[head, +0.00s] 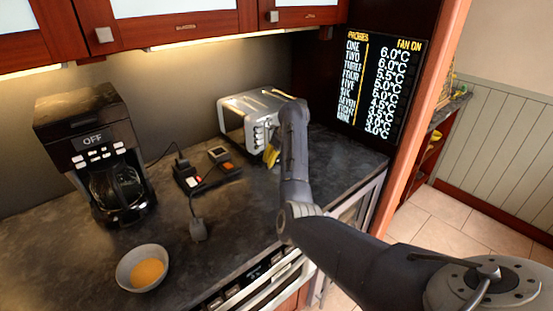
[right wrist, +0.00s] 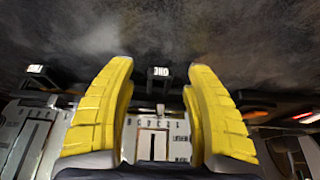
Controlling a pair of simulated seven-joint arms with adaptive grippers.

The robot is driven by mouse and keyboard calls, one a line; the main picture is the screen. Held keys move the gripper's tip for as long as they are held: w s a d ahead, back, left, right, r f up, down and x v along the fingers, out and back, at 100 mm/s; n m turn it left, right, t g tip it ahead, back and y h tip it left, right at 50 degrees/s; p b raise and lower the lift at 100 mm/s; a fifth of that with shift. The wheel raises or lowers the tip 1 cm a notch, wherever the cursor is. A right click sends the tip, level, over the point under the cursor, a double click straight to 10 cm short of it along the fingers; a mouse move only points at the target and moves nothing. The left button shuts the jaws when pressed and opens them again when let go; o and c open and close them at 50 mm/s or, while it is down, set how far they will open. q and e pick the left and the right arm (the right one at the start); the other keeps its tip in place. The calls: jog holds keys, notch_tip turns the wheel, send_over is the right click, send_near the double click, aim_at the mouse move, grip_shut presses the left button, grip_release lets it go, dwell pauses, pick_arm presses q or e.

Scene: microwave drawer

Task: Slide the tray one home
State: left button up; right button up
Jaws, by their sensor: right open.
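A silver toaster-like appliance (head: 245,104) stands at the back of the counter, with controls on its near end. My right gripper (head: 271,157) is at that end, mostly hidden by my arm; a yellow finger shows. In the right wrist view my right gripper (right wrist: 158,80) is open, its two yellow fingers apart with nothing held between them. A small dark tab with a lit label (right wrist: 159,72), apparently reading ONE upside down, shows between the fingertips. A pale, marked panel (right wrist: 155,137) lies beyond the fingers. I cannot make out a tray or its position. My left gripper is out of view.
A black coffee maker (head: 92,151) showing OFF and a bowl (head: 127,273) with orange contents are at left. A dark device with lit switches (head: 203,178) lies left of my gripper. A wall screen (head: 383,83) lists temperatures. Bare counter (head: 80,262) lies left of the bowl.

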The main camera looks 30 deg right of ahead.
jog(key=shift+c, duration=0.5)
grip_shut()
jog(key=shift+w, duration=0.1)
